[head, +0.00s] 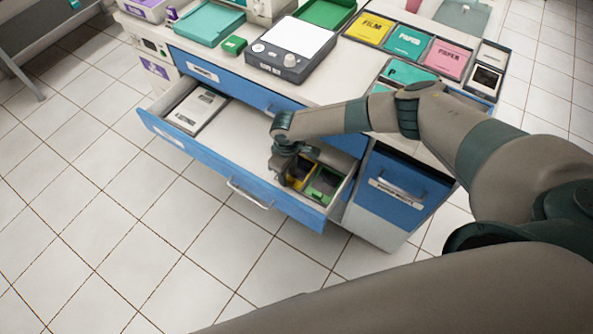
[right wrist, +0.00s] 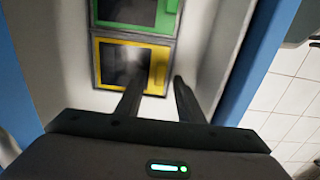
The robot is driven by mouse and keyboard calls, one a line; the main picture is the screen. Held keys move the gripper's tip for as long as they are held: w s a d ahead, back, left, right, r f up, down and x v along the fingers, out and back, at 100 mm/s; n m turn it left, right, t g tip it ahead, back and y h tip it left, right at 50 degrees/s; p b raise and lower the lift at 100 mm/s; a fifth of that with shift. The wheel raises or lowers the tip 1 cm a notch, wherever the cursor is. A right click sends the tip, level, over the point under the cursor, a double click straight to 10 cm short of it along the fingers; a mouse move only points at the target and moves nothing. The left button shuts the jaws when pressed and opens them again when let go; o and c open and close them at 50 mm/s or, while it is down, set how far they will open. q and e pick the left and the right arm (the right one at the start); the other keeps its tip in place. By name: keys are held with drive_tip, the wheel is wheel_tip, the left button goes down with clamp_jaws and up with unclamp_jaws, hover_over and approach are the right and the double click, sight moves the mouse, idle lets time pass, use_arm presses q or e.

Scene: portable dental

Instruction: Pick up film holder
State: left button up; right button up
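Two film holders lie side by side at the right end of the open drawer (head: 238,140). One has a yellow frame with a dark window: the yellow film holder (head: 304,181), which also shows in the right wrist view (right wrist: 160,68). The other is the green film holder (head: 324,187), farther up in the right wrist view (right wrist: 140,13). My right gripper (head: 287,181) is down in the drawer at the yellow holder and partly hides it in the head view. In the right wrist view its two fingers (right wrist: 156,90) are apart, with their tips by the yellow holder's near edge. Contact cannot be told.
A light case (head: 196,108) lies at the drawer's left end, with bare drawer floor between. The drawer's blue front (head: 215,172) and side walls stand close to my right gripper. The countertop above holds a scale-like device (head: 290,50) and labelled film trays (head: 370,29).

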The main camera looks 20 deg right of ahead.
drive_tip(key=shift+f, duration=0.1)
idle(0.4)
clamp_jaws()
use_arm(q)
drive_tip(key=shift+w, duration=0.1)
